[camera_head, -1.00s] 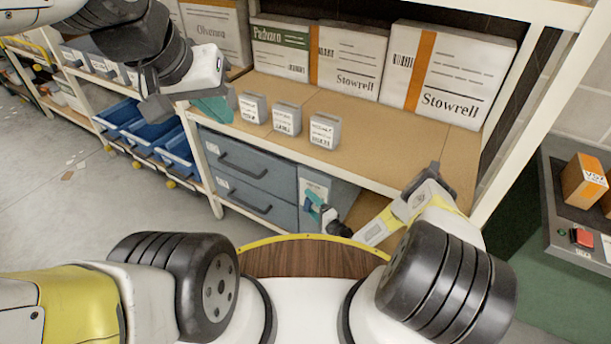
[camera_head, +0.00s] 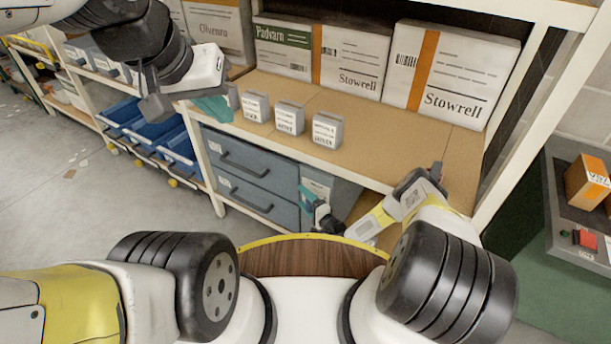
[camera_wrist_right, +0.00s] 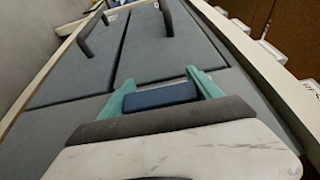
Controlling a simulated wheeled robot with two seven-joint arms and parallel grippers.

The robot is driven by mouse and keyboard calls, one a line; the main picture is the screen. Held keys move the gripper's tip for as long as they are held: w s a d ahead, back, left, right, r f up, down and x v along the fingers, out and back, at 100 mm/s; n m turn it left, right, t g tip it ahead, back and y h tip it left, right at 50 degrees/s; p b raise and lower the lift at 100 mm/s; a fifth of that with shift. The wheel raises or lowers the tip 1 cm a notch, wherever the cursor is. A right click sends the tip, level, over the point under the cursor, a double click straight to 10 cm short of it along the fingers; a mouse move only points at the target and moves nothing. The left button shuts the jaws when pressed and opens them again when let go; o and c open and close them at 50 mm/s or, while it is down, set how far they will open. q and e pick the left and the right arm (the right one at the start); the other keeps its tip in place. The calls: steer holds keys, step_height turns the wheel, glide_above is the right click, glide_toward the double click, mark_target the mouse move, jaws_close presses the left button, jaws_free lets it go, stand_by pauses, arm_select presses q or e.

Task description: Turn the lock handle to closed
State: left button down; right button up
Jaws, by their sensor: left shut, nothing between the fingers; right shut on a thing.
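The grey-blue drawer cabinet (camera_head: 245,172) stands under the shelf, with a panel at its right end. My right gripper (camera_head: 305,196) is at that end panel in the head view. In the right wrist view, the teal fingers of my right gripper (camera_wrist_right: 161,92) are shut on a dark blue bar, the lock handle (camera_wrist_right: 160,97), which lies crosswise between them. In the head view the handle is too small and covered to make out. My left gripper (camera_head: 226,105) is shut and empty at the front edge of the shelf, left of the small grey boxes.
Several small grey boxes (camera_head: 290,118) stand along the wooden shelf (camera_head: 385,135). Large white cartons (camera_head: 465,75) stand behind them. Blue bins (camera_head: 150,130) are at the left. A grey station with a red button (camera_head: 585,238) is at the right. Dark drawer pulls (camera_head: 245,163) stick out.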

mark_target(311, 206)
steer(key=shift+w+d, duration=0.25)
steer(key=shift+d, duration=0.25)
stand_by(0.3)
